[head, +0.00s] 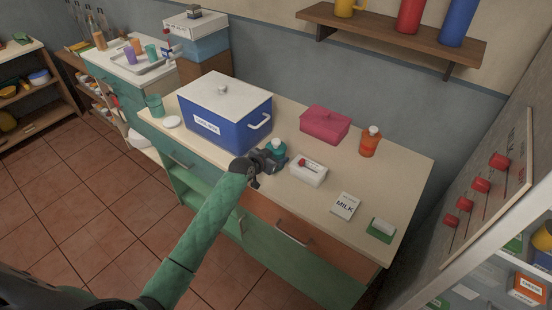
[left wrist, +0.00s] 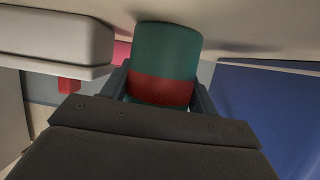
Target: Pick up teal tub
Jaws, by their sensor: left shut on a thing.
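The teal tub (head: 278,147) is on the counter's front half, just right of the big blue cooler box. In the left wrist view the teal tub (left wrist: 167,48) is a teal cylinder with a red band, between my two fingers. My left gripper (head: 268,157) is shut on it from the front; the fingers (left wrist: 162,92) sit on both sides of the red band. I cannot tell whether its base touches the counter. Part of the tub is hidden behind the gripper in the head view. My right gripper is not in view.
The blue cooler box (head: 226,108) with a white lid stands close left. A white box (head: 307,173) stands close right. A pink container (head: 325,124) and an orange bottle (head: 370,141) are behind. A milk carton (head: 345,206) and green-white block (head: 381,229) lie farther right.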

